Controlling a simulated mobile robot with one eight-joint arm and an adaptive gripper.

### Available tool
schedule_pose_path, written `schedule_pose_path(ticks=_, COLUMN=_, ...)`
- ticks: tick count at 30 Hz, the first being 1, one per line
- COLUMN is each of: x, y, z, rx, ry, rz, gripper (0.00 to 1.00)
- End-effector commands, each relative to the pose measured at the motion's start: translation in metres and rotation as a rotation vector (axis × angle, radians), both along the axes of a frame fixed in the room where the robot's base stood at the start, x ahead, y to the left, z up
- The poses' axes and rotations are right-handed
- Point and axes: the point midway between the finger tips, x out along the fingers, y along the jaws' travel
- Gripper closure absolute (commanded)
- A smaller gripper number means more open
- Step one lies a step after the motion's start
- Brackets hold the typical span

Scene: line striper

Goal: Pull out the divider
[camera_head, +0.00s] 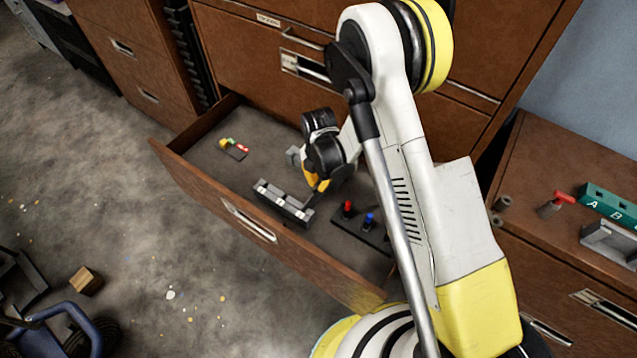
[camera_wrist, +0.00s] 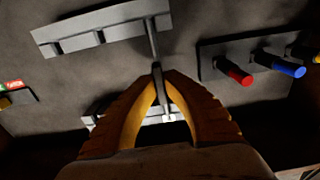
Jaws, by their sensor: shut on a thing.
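A thin grey divider (camera_wrist: 152,45) shows edge-on in the wrist view. My gripper (camera_wrist: 163,78) is shut on it, with the yellow fingertips pinching it from both sides. Its far end overlaps the right part of a grey slotted rack (camera_wrist: 100,28); I cannot tell whether it is still seated there. A small white label shows low between the fingers. In the head view the rack (camera_head: 283,203) lies on the floor of the open drawer (camera_head: 205,193), and my gripper (camera_head: 318,184) is low in the drawer just behind it. The divider is hard to make out there.
A dark block (camera_head: 375,236) with red and blue pegs sits right of the rack. A small dark holder (camera_head: 234,149) with coloured pieces lies far left in the drawer. A side cabinet (camera_head: 540,175) stands at right. The drawer floor between is mostly clear.

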Motion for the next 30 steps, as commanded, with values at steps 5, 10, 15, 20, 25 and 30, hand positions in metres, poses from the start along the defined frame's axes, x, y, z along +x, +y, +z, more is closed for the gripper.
schedule_pose_path(ticks=5, x=0.0, y=0.0, z=0.005, rx=0.0, ry=0.0, rz=0.0, gripper=1.0)
schedule_pose_path(ticks=10, x=0.0, y=0.0, z=0.008, rx=0.0, ry=0.0, rz=0.0, gripper=1.0)
schedule_pose_path(ticks=15, x=0.0, y=0.0, z=0.011, rx=0.0, ry=0.0, rz=0.0, gripper=1.0)
schedule_pose_path(ticks=20, x=0.0, y=0.0, z=0.014, rx=0.0, ry=0.0, rz=0.0, gripper=1.0)
schedule_pose_path(ticks=25, x=0.0, y=0.0, z=0.023, rx=0.0, ry=0.0, rz=0.0, gripper=1.0)
schedule_pose_path(ticks=30, x=0.0, y=0.0, z=0.033, rx=0.0, ry=0.0, rz=0.0, gripper=1.0)
